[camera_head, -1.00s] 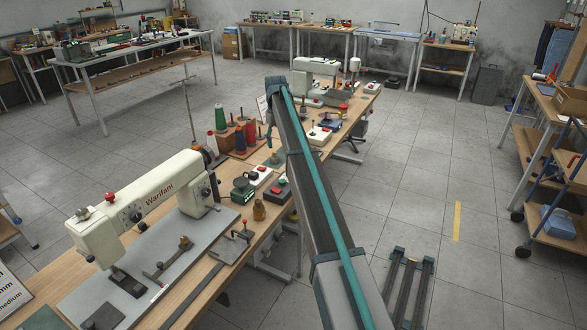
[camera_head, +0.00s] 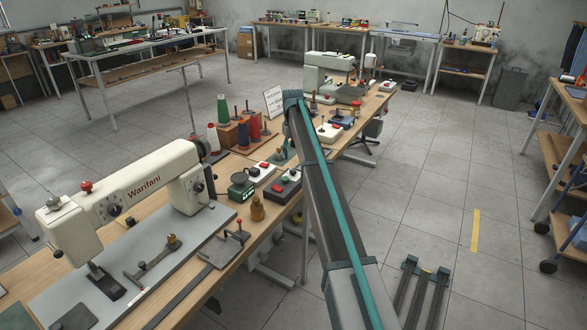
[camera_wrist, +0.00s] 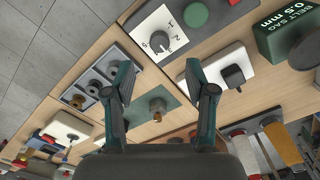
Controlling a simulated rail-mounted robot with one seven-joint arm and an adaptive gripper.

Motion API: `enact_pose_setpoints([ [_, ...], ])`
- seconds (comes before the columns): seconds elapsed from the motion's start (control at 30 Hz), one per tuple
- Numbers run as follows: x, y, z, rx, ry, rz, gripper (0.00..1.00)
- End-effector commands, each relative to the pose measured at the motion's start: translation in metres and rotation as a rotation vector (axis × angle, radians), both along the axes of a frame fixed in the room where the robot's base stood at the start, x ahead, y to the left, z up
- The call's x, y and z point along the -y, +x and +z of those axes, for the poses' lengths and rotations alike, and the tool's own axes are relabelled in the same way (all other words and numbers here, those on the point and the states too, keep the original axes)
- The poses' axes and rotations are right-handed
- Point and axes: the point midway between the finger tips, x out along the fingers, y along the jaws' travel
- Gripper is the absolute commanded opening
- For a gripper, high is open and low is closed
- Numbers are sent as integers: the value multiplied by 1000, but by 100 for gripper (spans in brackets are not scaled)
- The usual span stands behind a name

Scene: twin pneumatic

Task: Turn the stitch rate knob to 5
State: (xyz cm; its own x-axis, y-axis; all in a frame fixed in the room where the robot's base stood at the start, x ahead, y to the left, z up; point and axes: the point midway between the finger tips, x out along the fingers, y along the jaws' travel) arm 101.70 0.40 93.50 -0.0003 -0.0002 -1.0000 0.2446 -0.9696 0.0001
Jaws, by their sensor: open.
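A grey round knob (camera_wrist: 159,41) with a pale pointer mark sits on a white plate printed with digits, among them 1 and 2, in the wrist view. I cannot tell from its visible lettering whether it is the stitch rate knob. My gripper (camera_wrist: 160,76) is open, its two dark teal fingers apart and nothing between them. The knob lies beyond the fingertips, near the top of the picture, not touched.
In the wrist view, a green button (camera_wrist: 194,12) sits close to the knob, a white box with a black switch (camera_wrist: 233,75) is at right, and a green BELT SAG block (camera_wrist: 285,35) is farther right. Thread spools (camera_head: 222,110) stand on the bench. The floor at right is mostly clear.

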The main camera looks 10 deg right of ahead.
Motion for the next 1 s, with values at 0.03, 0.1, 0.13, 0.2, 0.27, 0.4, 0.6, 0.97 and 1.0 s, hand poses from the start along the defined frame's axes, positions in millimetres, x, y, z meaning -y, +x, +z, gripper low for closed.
enact_pose_setpoints([
  [0.03,0,-1,-9,-1,0,0,55],
  [0.1,0,-1,-22,-2,0,0,55],
  [0.13,0,-1,-26,-2,0,0,55],
  [0.2,0,-1,-38,-1,0,0,55],
  [0.27,0,-1,-47,-2,0,0,55],
  [0.4,0,0,-64,0,0,0,55],
  [0.6,0,0,-74,0,0,0,55],
  [0.97,0,0,-75,1,0,0,39],
  [1.0,0,0,-75,0,0,0,32],
])
